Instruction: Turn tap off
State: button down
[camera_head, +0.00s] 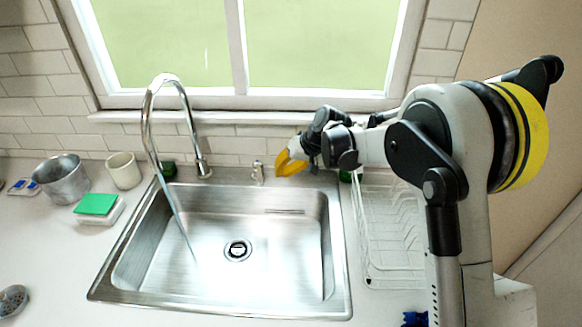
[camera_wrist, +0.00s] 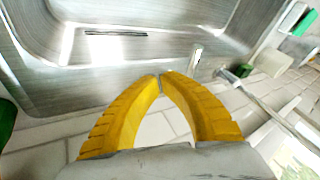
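The chrome tap (camera_head: 201,160) rises behind the sink, and its tall curved spout arches to the left. A thin stream of water (camera_head: 176,215) runs from the spout into the sink. A small tap handle (camera_head: 258,173) stands on the rear rim, right of the spout's base. It also shows in the wrist view (camera_wrist: 197,59), right of my fingertips. My gripper (camera_head: 284,163) has yellow fingers and is just right of the handle, apart from it. In the wrist view my fingertips (camera_wrist: 161,76) meet, with nothing between them.
The steel sink (camera_head: 140,262) fills the middle. A metal pot (camera_head: 62,180), a cream cup (camera_head: 123,170) and a green sponge (camera_head: 96,204) on a white dish are at left. The window sill (camera_head: 230,116) is behind the tap.

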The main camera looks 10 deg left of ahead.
aim_at(261, 178)
jog(key=shift+s+a+f+b, duration=0.1)
jog(key=shift+s+a, duration=0.1)
jog(key=shift+a, duration=0.4)
jog(key=shift+s+a+f+b, duration=0.1)
jog(key=shift+s+a+b, duration=0.1)
jog(key=shift+a, duration=0.35)
jog(key=shift+s+a+f+b, duration=0.1)
jog(key=shift+s+a, duration=0.1)
jog(key=shift+a, duration=0.4)
jog(key=shift+r, duration=0.1)
jog(key=shift+s+a, duration=0.35)
jog(key=shift+a, duration=0.25)
jog(key=shift+s+a, duration=0.3)
jog(key=shift+a, duration=0.25)
jog(key=shift+d, duration=0.1)
